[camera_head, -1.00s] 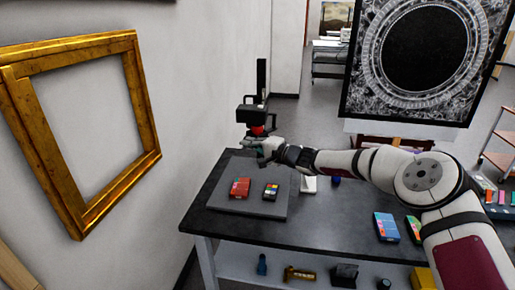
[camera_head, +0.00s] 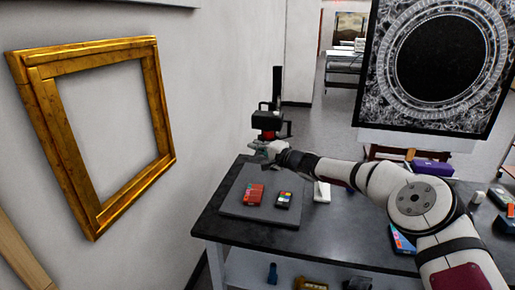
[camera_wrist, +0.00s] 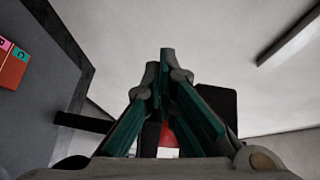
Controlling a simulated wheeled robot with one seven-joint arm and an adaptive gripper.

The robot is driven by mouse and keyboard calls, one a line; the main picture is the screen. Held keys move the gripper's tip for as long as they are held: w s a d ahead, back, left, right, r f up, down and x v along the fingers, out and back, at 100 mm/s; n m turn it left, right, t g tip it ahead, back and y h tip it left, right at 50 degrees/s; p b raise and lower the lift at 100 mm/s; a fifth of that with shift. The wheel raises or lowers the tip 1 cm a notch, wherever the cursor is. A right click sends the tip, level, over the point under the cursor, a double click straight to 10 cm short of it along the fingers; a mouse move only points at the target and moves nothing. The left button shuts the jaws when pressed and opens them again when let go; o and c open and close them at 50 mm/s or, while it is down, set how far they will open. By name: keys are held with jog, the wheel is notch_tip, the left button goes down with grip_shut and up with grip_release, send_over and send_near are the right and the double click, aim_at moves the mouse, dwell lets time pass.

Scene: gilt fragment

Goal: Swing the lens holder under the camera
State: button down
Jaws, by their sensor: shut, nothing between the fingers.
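The black camera (camera_head: 266,119) sits on a dark upright column (camera_head: 277,85) at the far left of the table. A red part (camera_head: 267,135) shows just below the camera body, and a thin dark piece (camera_head: 288,129) projects to its right. I cannot tell for sure which part is the lens holder. My gripper (camera_wrist: 165,68) is shut and empty, its teal-sided fingers together. In the head view my gripper (camera_head: 262,151) is just below the red part. In the wrist view a red patch (camera_wrist: 168,136), a black block (camera_wrist: 217,104) and a dark bar (camera_wrist: 84,122) show behind the fingers; contact is unclear.
A grey board (camera_head: 235,207) on the dark table (camera_head: 322,238) bears a red box (camera_head: 254,194) and a colour chart (camera_head: 284,200). A white object (camera_head: 322,192) stands to its right. A gilt frame (camera_head: 88,215) hangs on the left wall.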

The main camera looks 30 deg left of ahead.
dwell(0.3)
jog(key=v, duration=1.2)
jog(key=shift+r, duration=0.1)
jog(key=s+d+r+n+g+h, duration=0.4)
jog(key=s+d+r+n, duration=0.35)
jog(key=s+d, duration=0.4)
jog(key=s+d+r+m+t+h, duration=0.1)
jog(key=s+d+h, duration=0.3)
jog(key=s+d, duration=0.5)
jog(key=s+d+r+m+t+h, duration=0.2)
jog(key=s+d, duration=0.6)
jog(key=d, duration=0.9)
jog(key=s+d+r+m+t+h, duration=0.1)
jog(key=s+d+r+m+h, duration=0.1)
jog(key=s+d+h, duration=0.4)
jog(key=s+d+r, duration=0.1)
jog(key=s+d, duration=0.2)
jog(key=d, duration=0.4)
jog(key=shift+s+d+t, duration=0.25)
jog(key=shift+s+t, duration=0.05)
jog(key=shift+s, duration=0.05)
